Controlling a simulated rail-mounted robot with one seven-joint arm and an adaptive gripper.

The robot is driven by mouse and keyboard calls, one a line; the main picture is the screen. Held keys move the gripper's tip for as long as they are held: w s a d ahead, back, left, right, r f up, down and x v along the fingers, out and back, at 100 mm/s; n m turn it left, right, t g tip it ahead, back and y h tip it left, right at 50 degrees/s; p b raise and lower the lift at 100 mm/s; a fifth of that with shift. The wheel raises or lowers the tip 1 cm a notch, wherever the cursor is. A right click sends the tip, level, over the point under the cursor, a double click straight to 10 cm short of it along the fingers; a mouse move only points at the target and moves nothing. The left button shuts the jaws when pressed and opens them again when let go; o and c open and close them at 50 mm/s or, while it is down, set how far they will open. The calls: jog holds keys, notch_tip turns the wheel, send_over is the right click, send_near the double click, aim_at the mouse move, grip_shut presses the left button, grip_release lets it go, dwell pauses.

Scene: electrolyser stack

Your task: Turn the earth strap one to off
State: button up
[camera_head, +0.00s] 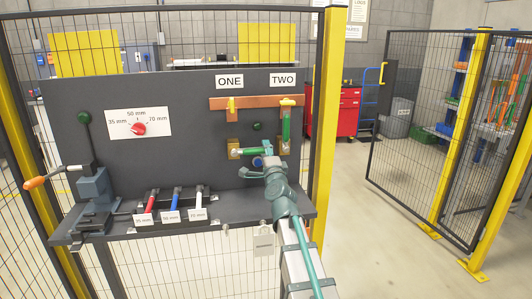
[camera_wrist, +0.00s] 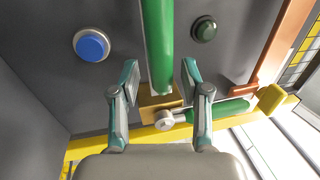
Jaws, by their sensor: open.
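Earth strap one has a green handle (camera_head: 251,151) lying horizontally to the right from its brass block (camera_head: 234,148). It is apart from the copper bar and the yellow contact (camera_head: 232,103) under the ONE label (camera_head: 229,81). My gripper (camera_head: 264,158) is open in front of the handle's free end. In the wrist view the same green handle (camera_wrist: 157,45) runs between my open fingers (camera_wrist: 160,72), with gaps on both sides. Earth strap two's handle (camera_head: 286,128) stands upright under the TWO label (camera_head: 283,79); it also shows in the wrist view (camera_wrist: 222,110).
A blue button (camera_wrist: 92,45) and a dark green button (camera_wrist: 204,29) flank strap one's handle. The copper bar (camera_head: 258,102) runs above both straps. A red selector knob (camera_head: 138,129) and a shelf (camera_head: 140,233) with coloured-handled tools are to the left.

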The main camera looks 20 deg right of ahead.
jog(key=v, duration=1.1)
jog(key=shift+s, duration=0.35)
jog(key=shift+f, duration=0.2)
